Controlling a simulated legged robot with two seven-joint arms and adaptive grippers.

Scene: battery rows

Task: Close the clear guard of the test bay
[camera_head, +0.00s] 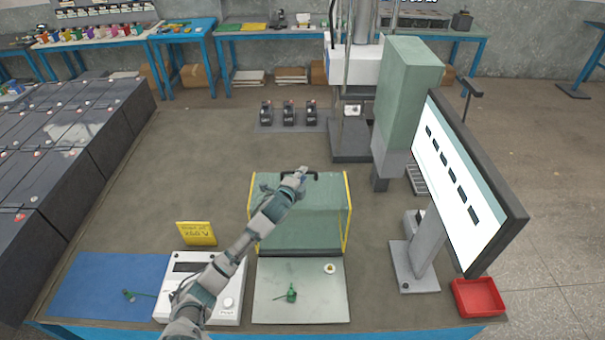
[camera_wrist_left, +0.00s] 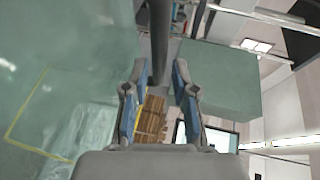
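The clear guard (camera_head: 300,225) is a greenish see-through cover with yellow side edges. It stands raised behind the light grey plate (camera_head: 270,306) of the test bay. Its dark handle (camera_head: 314,174) is at the top edge. My left gripper (camera_head: 300,174) is at the left end of this handle, and partly covers it. In the left wrist view, my left gripper (camera_wrist_left: 158,100) has its two blue-padded fingers apart. A dark bar (camera_wrist_left: 159,45), seemingly the handle, shows between them without visible contact. My right gripper is not in view.
A green part (camera_head: 291,293) and a small round piece (camera_head: 330,268) lie on the plate. A white device (camera_head: 228,303) is under my left arm, with a yellow sign (camera_head: 197,233) behind it. A monitor (camera_head: 465,190) and red tray (camera_head: 478,297) stand at right.

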